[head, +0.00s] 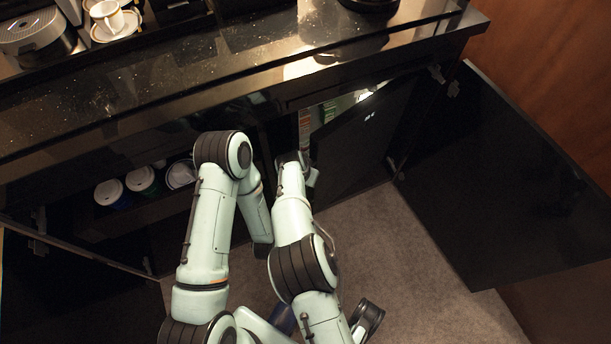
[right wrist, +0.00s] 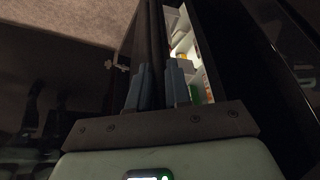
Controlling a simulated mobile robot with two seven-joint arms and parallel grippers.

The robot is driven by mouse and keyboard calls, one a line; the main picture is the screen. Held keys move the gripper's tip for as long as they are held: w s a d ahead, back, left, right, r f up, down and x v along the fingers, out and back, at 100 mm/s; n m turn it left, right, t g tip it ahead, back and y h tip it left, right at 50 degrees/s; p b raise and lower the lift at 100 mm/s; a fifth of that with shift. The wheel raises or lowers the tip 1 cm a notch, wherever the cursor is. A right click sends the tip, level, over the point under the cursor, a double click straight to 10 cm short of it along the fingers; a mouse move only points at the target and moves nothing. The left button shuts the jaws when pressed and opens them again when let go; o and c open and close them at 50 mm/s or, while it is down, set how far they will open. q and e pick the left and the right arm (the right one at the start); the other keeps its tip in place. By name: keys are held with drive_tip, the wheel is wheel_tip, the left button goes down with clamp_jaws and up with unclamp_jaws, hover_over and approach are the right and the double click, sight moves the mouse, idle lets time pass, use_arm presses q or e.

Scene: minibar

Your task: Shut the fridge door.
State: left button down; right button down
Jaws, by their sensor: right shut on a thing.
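The fridge door (head: 362,140) is a dark panel standing partly open under the counter in the head view. The lit fridge interior (head: 305,125) shows in the gap to its left. My right gripper (head: 308,168) is at the door's free left edge. In the right wrist view its two blue-grey fingers (right wrist: 160,86) are on either side of the dark door edge (right wrist: 155,45), shut on it. Lit shelves (right wrist: 187,50) with items show just right of the fingers. My left arm is folded beside the right one, and its gripper cannot be made out.
A dark cabinet door (head: 500,190) stands wide open at the right. An open cabinet compartment at the left holds several lidded cups (head: 142,180). The counter (head: 130,95) overhangs the fridge. Carpeted floor (head: 400,245) is clear below the fridge door.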

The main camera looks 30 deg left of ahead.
use_arm(q)
drive_tip(key=shift+a, duration=0.1)
use_arm(e)
drive_tip(key=shift+a, duration=0.15)
drive_tip(key=c, duration=1.1)
unclamp_jaws()
drive_tip(key=shift+c, duration=0.2)
